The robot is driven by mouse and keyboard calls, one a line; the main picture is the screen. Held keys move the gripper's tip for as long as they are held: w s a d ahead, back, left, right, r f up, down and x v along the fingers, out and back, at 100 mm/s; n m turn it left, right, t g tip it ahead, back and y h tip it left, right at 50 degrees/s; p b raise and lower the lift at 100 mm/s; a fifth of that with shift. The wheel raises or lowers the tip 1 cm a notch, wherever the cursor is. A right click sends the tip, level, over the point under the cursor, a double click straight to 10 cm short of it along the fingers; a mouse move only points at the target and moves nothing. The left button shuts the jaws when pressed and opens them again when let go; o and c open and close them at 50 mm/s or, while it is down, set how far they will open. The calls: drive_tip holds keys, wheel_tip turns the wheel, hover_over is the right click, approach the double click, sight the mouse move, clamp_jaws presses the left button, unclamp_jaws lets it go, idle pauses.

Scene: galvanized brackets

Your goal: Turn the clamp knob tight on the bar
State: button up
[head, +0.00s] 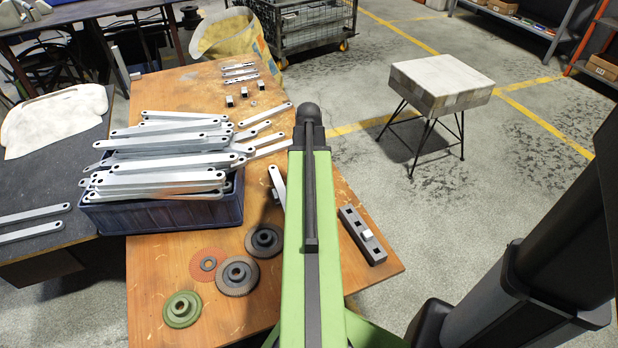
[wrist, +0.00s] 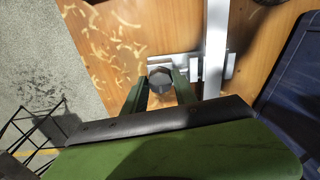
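In the wrist view, the dark grey, faceted clamp knob (wrist: 160,78) lies between the two green fingers of my gripper (wrist: 160,82). The fingers are apart, one on each side of the knob; whether they press on it I cannot tell. The metal clamp (wrist: 186,68) extends right from the knob and crosses the bright flat bar (wrist: 215,50). In the head view, part of a bar (head: 277,184) shows left of my green arm. My arm hides the knob, clamp and gripper in that view.
A blue crate (head: 165,216) heaped with galvanized bars stands left on the wooden table (head: 262,318). Flanged discs (head: 237,276) lie in front of it. A dark block with slots (head: 362,236) lies right of my arm. A stool (head: 440,85) stands on the floor.

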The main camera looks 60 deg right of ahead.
clamp_jaws()
drive_tip(key=m, duration=0.6)
drive_tip(key=shift+m, duration=0.4)
drive_tip(key=m, duration=0.9)
drive_tip(key=shift+m, duration=0.4)
drive_tip(key=shift+o, duration=2.4)
unclamp_jaws()
